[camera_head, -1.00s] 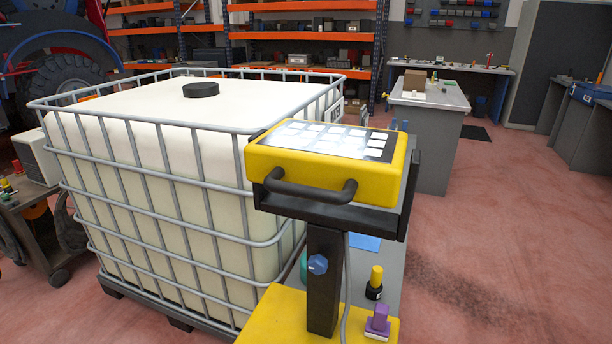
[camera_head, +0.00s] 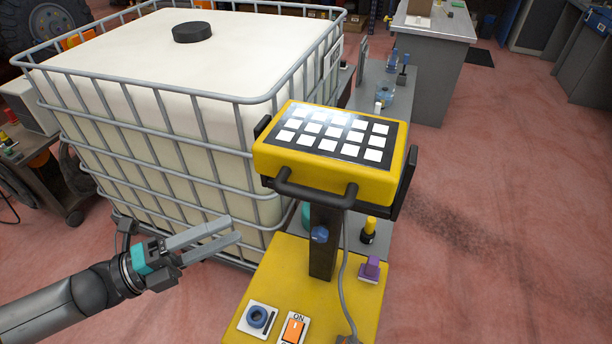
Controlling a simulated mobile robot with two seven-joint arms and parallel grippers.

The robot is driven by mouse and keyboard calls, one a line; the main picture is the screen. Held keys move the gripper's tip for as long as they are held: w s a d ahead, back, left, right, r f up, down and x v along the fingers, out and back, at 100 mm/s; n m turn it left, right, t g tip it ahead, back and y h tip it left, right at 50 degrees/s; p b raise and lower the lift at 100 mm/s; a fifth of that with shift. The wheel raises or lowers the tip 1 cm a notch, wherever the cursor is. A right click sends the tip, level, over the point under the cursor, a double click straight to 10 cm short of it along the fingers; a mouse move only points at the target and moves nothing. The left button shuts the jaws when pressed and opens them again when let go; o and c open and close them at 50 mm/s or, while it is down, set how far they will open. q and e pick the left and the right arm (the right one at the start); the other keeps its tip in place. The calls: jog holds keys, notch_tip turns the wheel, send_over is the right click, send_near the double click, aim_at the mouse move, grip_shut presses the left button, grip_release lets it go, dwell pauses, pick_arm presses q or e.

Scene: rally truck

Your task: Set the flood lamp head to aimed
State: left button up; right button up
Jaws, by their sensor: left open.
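The flood lamp head (camera_head: 280,154) is a yellow box with a dark panel (camera_head: 337,130) of white squares on its top face, facing mostly upward. A black bar handle (camera_head: 314,197) runs along its near side. It sits on a black post (camera_head: 322,260) with a blue knob (camera_head: 320,234), above a yellow base (camera_head: 262,284). My left gripper (camera_head: 236,231) is open and empty, left of the post and lower in the picture than the handle, apart from both. My right gripper is not in view.
A large white caged tank (camera_head: 130,75) stands close behind and left of the lamp. A grey cable (camera_head: 343,290) hangs by the post. Floor (camera_head: 500,240) at right is clear.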

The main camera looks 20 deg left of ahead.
aim_at(308, 192)
pick_arm(q)
jog(key=p+x, duration=0.1)
jog(key=x, duration=1.4)
jog(key=shift+d+r, duration=0.2)
grip_shut()
dwell(0.3)
dwell(1.0)
